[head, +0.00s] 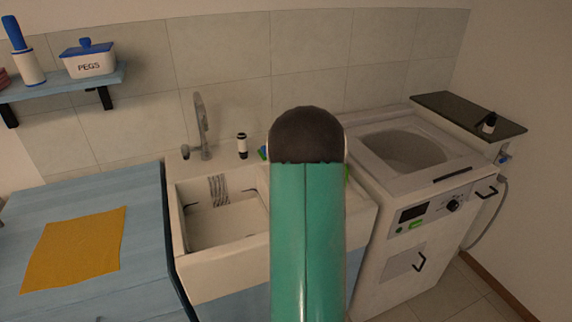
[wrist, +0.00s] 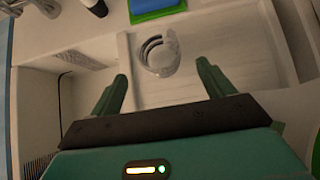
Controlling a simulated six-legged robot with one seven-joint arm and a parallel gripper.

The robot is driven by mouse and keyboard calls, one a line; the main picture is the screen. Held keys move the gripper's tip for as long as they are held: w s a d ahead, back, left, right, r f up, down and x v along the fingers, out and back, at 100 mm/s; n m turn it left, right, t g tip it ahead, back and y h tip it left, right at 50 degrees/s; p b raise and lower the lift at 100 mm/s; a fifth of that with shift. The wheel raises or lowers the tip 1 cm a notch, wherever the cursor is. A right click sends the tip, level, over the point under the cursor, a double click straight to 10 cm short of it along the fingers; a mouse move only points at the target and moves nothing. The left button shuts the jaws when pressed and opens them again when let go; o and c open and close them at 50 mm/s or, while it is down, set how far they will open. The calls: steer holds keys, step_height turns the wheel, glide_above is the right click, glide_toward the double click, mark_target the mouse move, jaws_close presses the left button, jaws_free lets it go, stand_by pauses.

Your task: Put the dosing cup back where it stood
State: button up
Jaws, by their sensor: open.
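A small, clear, pale cup (wrist: 160,54), which looks like the dosing cup, is on the white sink unit's surface in the wrist view. My gripper (wrist: 162,71) is open, with its two green fingers apart, one to the left and one to the right of the cup in the picture. The cup shows just beyond the gap between the fingertips. I cannot tell whether either finger touches it. Nothing is seen clamped in the jaws. In the head view, my green arm hides the gripper and the cup.
The white sink (head: 222,258) has a faucet (head: 202,125) and a dark-and-white bottle (head: 242,146) behind it. A blue-and-green item (wrist: 155,8) lies beyond the cup. A washing machine (head: 400,265) stands right; a blue counter (head: 145,245) with a yellow cloth (head: 75,248) is left.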

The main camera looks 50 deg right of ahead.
steer(key=a+r+n+y, duration=0.2)
steer(key=a+r+n, duration=0.35)
steer(key=a, duration=0.55)
steer(key=w+a+r+n+y, duration=0.1)
steer(key=a+r+n, duration=0.3)
steer(key=a+n, duration=0.55)
steer(key=a+r+n+y, duration=0.2)
steer(key=a+r+n, duration=0.25)
steer(key=a, duration=0.95)
steer(key=s+a+n+g, duration=0.2)
steer(key=s+a+n, duration=1.6)
steer(key=a+n, duration=0.2)
steer(key=n, duration=0.2)
steer(key=shift+s+a+n+h, duration=0.15)
steer(key=shift+a+n+h, duration=0.15)
steer(key=shift+n, duration=0.05)
steer(key=shift+r, duration=0.1)
